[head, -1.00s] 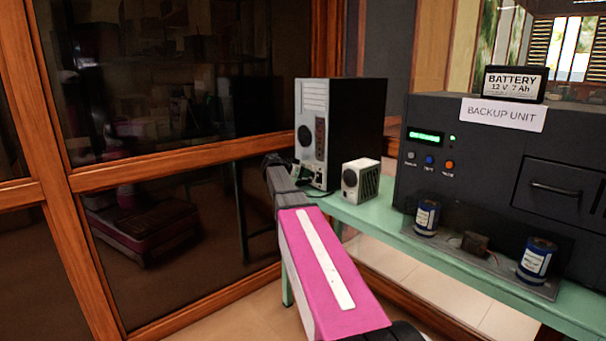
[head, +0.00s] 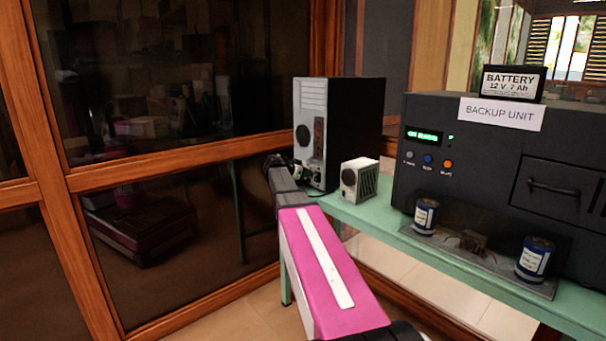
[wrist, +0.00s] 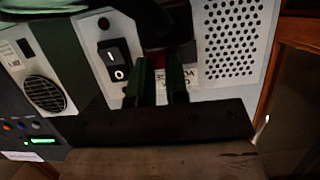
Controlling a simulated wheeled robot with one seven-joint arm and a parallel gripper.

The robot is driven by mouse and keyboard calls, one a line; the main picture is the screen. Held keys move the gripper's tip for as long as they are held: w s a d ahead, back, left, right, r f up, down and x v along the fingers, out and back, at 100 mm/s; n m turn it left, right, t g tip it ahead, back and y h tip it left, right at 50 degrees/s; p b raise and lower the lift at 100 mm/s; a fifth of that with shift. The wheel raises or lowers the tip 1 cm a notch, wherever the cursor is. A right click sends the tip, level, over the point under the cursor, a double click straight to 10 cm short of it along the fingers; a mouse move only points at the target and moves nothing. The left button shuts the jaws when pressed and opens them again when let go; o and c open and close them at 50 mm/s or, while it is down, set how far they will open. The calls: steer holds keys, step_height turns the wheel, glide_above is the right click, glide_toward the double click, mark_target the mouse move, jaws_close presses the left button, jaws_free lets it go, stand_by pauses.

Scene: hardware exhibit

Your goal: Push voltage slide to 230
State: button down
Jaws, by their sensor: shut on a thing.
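The computer tower (head: 312,110) stands on the green bench, its pale back panel facing me and its side black. In the wrist view that panel (wrist: 205,18) fills the upper part, with a black rocker switch (wrist: 114,62) left of my fingers and a partly covered label (wrist: 190,76) beside them. My gripper (wrist: 161,62) is at the panel with its two fingers close together, shut on the voltage slide. The slide itself and its setting are hidden by the fingers and a dark shape above them. In the head view my gripper (head: 280,163) is at the panel's lower left.
A small pale fan box (head: 360,180) stands close right of the tower. The dark backup unit (head: 480,150), with a battery (head: 513,84) on top and two blue cylinders in front, fills the bench's right. A wood-framed glass wall (head: 170,70) stands on the left.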

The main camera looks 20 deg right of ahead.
steer(key=shift+s, duration=0.2)
steer(key=c, duration=1.1)
jaws_free()
steer(key=v, duration=1)
steer(key=shift+s+a+r, duration=0.2)
steer(key=shift+a, duration=0.1)
steer(key=s+a+f+n+g+y, duration=0.1)
steer(key=s+a+f+n+y, duration=0.1)
steer(key=s+f, duration=0.35)
steer(key=s+a+f+n+y, duration=0.1)
steer(key=s+f+n+y, duration=0.15)
steer(key=f, duration=0.55)
steer(key=s+a+f+n+g+y, duration=0.1)
steer(key=s+a+f+n, duration=0.1)
steer(key=s+f, duration=0.35)
steer(key=s+a+f+n+g+y, duration=0.1)
steer(key=s+a+f+n+y, duration=0.1)
steer(key=s+a+f, duration=0.1)
steer(key=s+a+f+n+y, duration=0.3)
steer(key=s+f, duration=0.3)
steer(key=f, duration=0.1)
steer(key=s+a+f+n+g+y, duration=0.1)
steer(key=s+a+f+n+y, duration=0.1)
steer(key=s+f, duration=0.3)
steer(key=shift+s+a+f+n+g, duration=0.1)
steer(key=shift+a+f+n+g, duration=0.1)
steer(key=shift+a, duration=0.2)
steer(key=shift+s+a+f+n+g, duration=0.1)
steer(key=shift+s+a+f, duration=0.1)
steer(key=shift+a, duration=0.25)
